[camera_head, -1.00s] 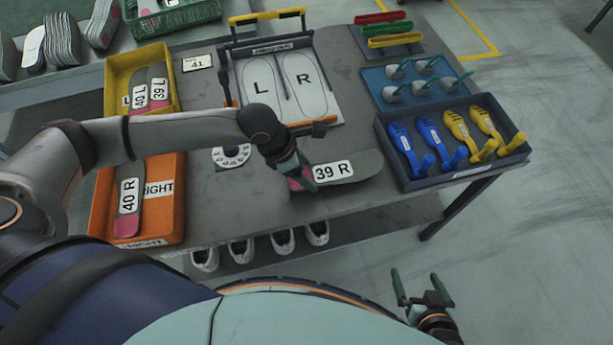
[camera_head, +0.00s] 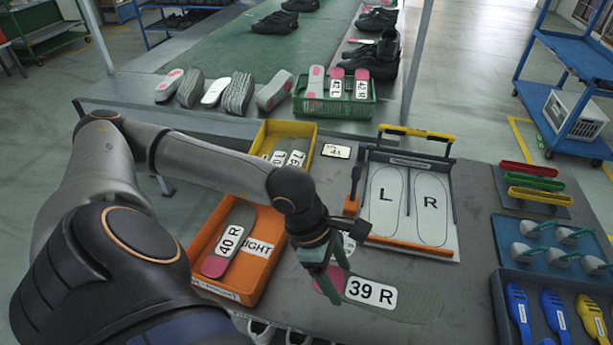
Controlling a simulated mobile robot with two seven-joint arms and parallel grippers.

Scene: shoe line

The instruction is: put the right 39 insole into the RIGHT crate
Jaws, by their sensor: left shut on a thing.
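The right 39 insole (camera_head: 408,301) is grey with a pink heel and a white "39 R" label. My left gripper (camera_head: 332,272) is shut on its pink heel end, and the insole extends to the right over the table; I cannot tell if it touches the tabletop. The orange RIGHT crate (camera_head: 262,272) is to the left of the gripper. A "40 R" insole (camera_head: 231,238) lies in it, partly beside the crate's RIGHT label. My right gripper is not in view.
A yellow crate (camera_head: 309,133) with insoles stands behind the orange one. The L/R template board (camera_head: 411,243) is behind the held insole. A dark tray (camera_head: 497,300) of blue and yellow pieces is at right. A green crate (camera_head: 350,108) stands farther back.

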